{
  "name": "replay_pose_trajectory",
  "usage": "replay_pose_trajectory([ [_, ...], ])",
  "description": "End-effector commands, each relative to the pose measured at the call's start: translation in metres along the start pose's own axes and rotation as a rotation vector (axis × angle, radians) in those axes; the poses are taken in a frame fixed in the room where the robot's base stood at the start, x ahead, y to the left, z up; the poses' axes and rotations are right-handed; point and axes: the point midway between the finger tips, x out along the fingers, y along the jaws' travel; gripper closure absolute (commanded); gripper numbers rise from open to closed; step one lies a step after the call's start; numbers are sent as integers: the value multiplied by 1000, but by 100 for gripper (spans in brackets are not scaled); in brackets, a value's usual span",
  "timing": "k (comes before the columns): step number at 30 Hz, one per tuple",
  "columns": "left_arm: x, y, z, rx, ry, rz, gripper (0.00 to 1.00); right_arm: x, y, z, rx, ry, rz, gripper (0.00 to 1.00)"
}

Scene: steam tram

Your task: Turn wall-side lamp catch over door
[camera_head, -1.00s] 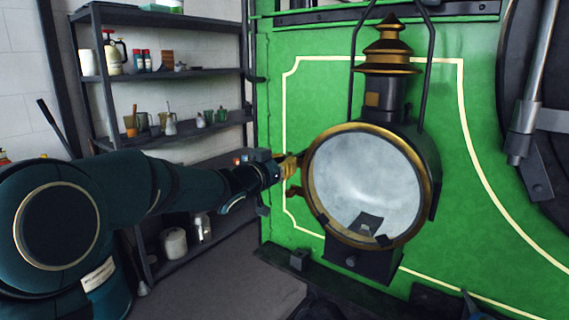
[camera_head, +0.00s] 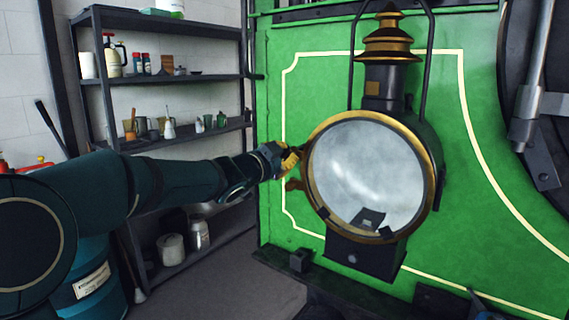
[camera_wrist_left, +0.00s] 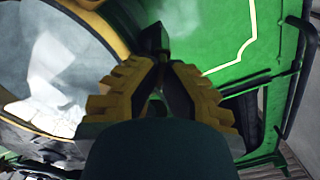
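The large round lamp (camera_head: 368,175), with a brass rim and pale glass, hangs on the green tram front. Its door looks closed. My left gripper (camera_head: 291,160) is at the rim's left edge, on the shelf side. In the wrist view the yellow fingers of my left gripper (camera_wrist_left: 160,62) come together at a small dark piece (camera_wrist_left: 153,38) beside the brass rim, which seems to be the lamp catch. The fingers look shut on it, and hide its lower part. A small brass lug (camera_head: 294,184) shows just below the gripper. My right gripper is not in view.
A dark shelf rack (camera_head: 160,76) with bottles and jars stands behind my left arm at the left. The green panel (camera_head: 275,100) is close behind the lamp. Floor (camera_head: 235,285) shows free below the gripper.

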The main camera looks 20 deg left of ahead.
Motion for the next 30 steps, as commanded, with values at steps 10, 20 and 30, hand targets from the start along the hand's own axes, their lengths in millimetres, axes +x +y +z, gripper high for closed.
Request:
replay_pose_trajectory([
  [10, 0, 3, 2, 330, 0, -3, 100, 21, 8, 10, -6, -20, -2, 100],
  [20, 0, 4, 2, 629, 0, -3, 100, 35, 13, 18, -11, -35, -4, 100],
  [30, 0, 5, 2, 840, 1, -3, 100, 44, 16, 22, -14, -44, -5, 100],
])
